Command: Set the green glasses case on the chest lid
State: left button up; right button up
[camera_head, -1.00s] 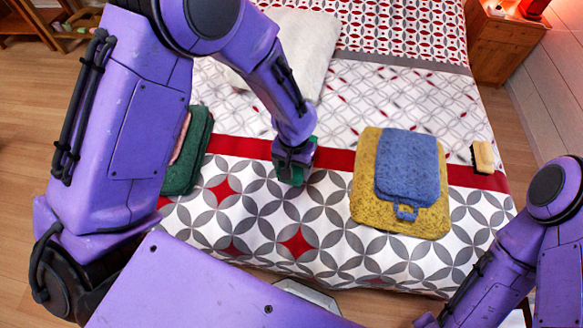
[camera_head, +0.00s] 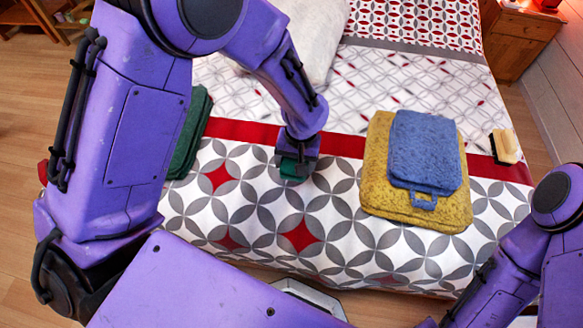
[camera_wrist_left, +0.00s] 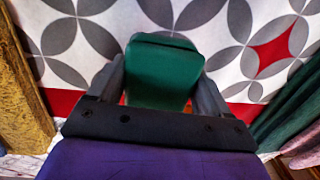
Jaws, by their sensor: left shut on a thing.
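The green glasses case (camera_wrist_left: 160,72) is held between the two fingers of my left gripper (camera_wrist_left: 161,85) in the left wrist view. In the head view my left gripper (camera_head: 296,163) points down over the patterned bed, and a bit of the green case (camera_head: 291,172) shows under it. The case looks close above the bed cover; I cannot tell whether it touches. My right arm (camera_head: 520,240) is at the lower right, and its gripper is out of the frame. I cannot make out a chest lid in either view.
On the bed (camera_head: 270,215), a blue towel (camera_head: 425,150) lies on a yellow towel (camera_head: 440,208), with a wooden brush (camera_head: 505,147) to their right. Dark green cloth (camera_head: 190,130) lies at the left, partly behind my arm. A wooden nightstand (camera_head: 515,45) stands at the upper right.

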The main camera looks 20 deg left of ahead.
pick_arm(q)
jog(key=f, duration=0.1)
jog(key=a+f, duration=0.1)
jog(key=f, duration=0.1)
jog(key=w+f, duration=0.1)
jog(key=shift+a+f+b, duration=0.25)
jog(key=shift+f+b, duration=0.05)
jog(key=shift+f, duration=0.3)
